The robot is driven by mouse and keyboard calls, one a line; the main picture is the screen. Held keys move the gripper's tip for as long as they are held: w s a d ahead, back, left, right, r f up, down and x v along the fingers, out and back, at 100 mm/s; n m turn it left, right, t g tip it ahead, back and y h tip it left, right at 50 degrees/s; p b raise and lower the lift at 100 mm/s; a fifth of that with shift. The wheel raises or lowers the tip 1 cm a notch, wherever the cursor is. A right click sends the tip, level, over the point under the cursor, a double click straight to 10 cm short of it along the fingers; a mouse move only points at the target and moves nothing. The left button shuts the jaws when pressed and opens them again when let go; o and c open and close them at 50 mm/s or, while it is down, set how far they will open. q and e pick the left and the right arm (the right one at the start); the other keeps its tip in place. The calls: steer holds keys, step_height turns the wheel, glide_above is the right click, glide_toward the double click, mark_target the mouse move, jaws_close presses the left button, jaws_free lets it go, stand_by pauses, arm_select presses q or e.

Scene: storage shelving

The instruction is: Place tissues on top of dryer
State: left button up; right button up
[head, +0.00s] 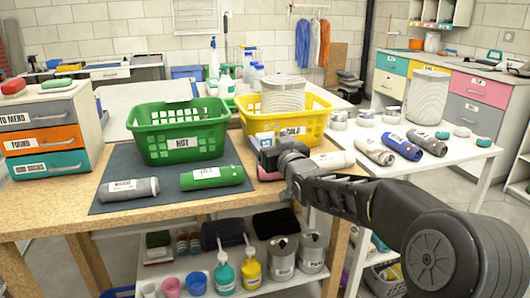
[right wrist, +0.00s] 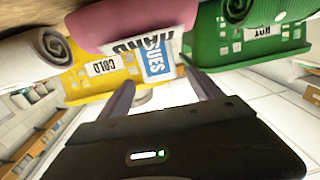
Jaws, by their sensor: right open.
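A packet with a blue and white label reading "UES" (right wrist: 157,58), apparently the tissues, shows in the right wrist view, partly hidden by a pink item marked "HAND" (right wrist: 120,25). My right gripper (right wrist: 163,82) is open, its two fingers pointing towards the packet with nothing clearly held between them. In the head view this gripper (head: 272,154) is at the front of the yellow basket, over the table's right part, and hides most of what lies there. I cannot pick out a dryer for certain. My left gripper is not in view.
A green basket marked "HOT" (head: 180,140) and a yellow basket marked "COLD" (head: 322,113) stand on the wooden table (head: 60,212). Rolled towels lie on the dark mat (head: 165,202) and on the white table (head: 459,158) at right. Drawers (head: 42,140) stand at left.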

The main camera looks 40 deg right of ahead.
steer(key=shift+x, duration=1.1)
steer(key=shift+c, duration=0.5)
steer(key=c, duration=1.5)
steer(key=shift+o, duration=0.2)
step_height(320, 180, up, 10)
steer(key=p, duration=0.2)
steer(key=shift+p, duration=0.35)
